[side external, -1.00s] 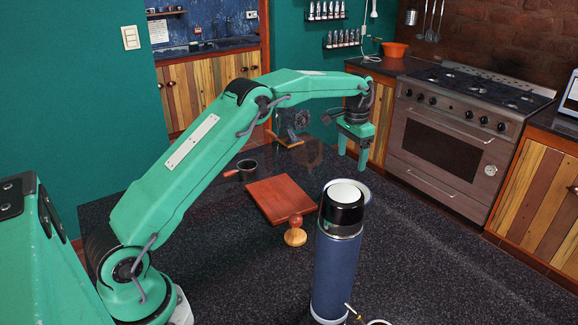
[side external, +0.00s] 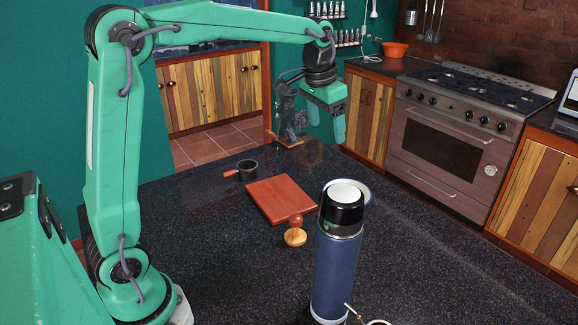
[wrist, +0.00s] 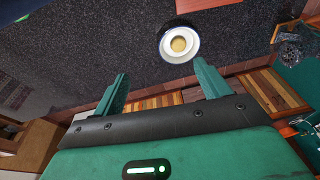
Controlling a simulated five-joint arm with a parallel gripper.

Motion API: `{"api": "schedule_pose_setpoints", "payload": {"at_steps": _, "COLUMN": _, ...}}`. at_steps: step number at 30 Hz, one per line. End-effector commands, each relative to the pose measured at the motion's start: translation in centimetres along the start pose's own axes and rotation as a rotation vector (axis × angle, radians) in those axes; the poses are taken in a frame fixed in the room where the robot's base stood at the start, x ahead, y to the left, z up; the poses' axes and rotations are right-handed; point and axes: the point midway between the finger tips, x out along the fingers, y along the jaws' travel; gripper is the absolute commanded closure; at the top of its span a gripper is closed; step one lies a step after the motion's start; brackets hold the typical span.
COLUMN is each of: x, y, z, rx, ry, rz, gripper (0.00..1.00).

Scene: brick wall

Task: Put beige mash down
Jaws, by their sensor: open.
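The beige mash (wrist: 179,42) is a small pale yellow-beige patch inside a white bowl (wrist: 166,33) with a dark blue rim, on the dark counter in the wrist view. In the side view, the bowl's rim (side external: 365,190) shows behind a tall blue flask, which hides most of it and the mash. My gripper (side external: 337,128) hangs high above the counter's far edge, beyond the bowl. In the wrist view my gripper (wrist: 163,82) has its fingers wide apart with nothing between them, and the bowl lies beyond the fingertips.
The blue flask (side external: 337,260) stands upright in front of the bowl. A reddish board (side external: 275,200), a round wooden tamper (side external: 295,236) and a small dark pot (side external: 247,169) are to its left. A dark device (side external: 291,115) stands at the far edge.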

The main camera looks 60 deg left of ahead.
Motion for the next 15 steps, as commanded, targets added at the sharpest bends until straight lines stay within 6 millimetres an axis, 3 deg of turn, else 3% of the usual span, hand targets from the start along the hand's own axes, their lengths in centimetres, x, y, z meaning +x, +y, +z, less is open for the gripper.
{"api": "schedule_pose_setpoints", "payload": {"at_steps": 6, "x": -2.7, "y": 1.5, "z": 4.7, "rx": -0.015, "ry": 0.057, "rz": -0.004, "gripper": 0.24}}
{"api": "schedule_pose_setpoints", "payload": {"at_steps": 15, "x": -4.3, "y": 3.1, "z": 11.5, "rx": -0.040, "ry": 0.132, "rz": -0.006, "gripper": 0.24}}
